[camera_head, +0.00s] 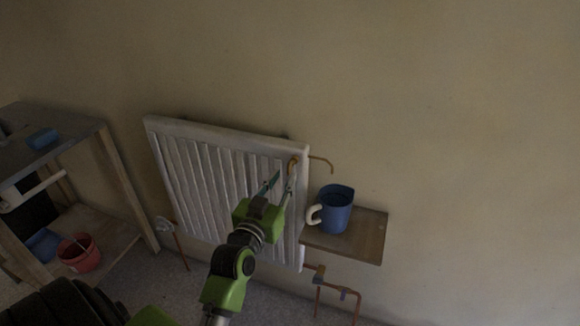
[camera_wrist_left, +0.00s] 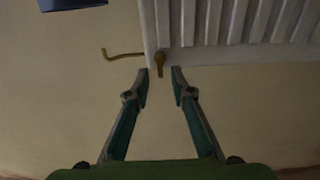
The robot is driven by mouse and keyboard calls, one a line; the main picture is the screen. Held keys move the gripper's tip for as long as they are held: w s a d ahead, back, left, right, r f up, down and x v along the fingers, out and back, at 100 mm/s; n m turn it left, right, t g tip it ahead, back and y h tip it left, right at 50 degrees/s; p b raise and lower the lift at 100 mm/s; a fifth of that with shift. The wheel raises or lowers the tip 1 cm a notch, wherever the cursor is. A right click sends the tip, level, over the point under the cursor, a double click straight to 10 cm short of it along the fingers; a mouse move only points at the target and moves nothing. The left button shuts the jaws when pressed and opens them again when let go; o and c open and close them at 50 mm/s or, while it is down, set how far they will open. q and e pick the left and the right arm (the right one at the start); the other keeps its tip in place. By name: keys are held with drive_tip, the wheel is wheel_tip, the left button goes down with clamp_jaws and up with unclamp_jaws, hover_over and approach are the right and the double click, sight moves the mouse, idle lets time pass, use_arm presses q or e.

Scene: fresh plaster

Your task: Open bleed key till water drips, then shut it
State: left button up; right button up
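The white radiator (camera_head: 215,180) hangs on the wall, and its edge shows upside down in the left wrist view (camera_wrist_left: 205,55). A small brass bleed key (camera_head: 293,160) sits at its upper right corner; the left wrist view shows the key (camera_wrist_left: 159,62) pointing toward my fingers. My left gripper (camera_head: 281,180) is open. In the wrist view its fingertips (camera_wrist_left: 159,74) stand on either side of the key's line, with the key's end at or just beyond the gap. Exact depth is unclear. No water drops are visible. My right gripper is not in view.
A bent brass spout (camera_head: 322,162) extends right of the key. Below it a blue mug (camera_head: 337,210) with a pale handle stands on a wooden shelf (camera_head: 362,238). Copper pipes (camera_head: 338,292) run beneath. A workbench (camera_head: 75,130) with a red bucket (camera_head: 80,254) stands left.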

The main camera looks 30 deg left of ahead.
sight(288, 171)
use_arm(q)
drive_tip(key=x, duration=0.5)
drive_tip(key=shift+w, duration=0.2)
drive_tip(key=shift+a, duration=0.1)
clamp_jaws()
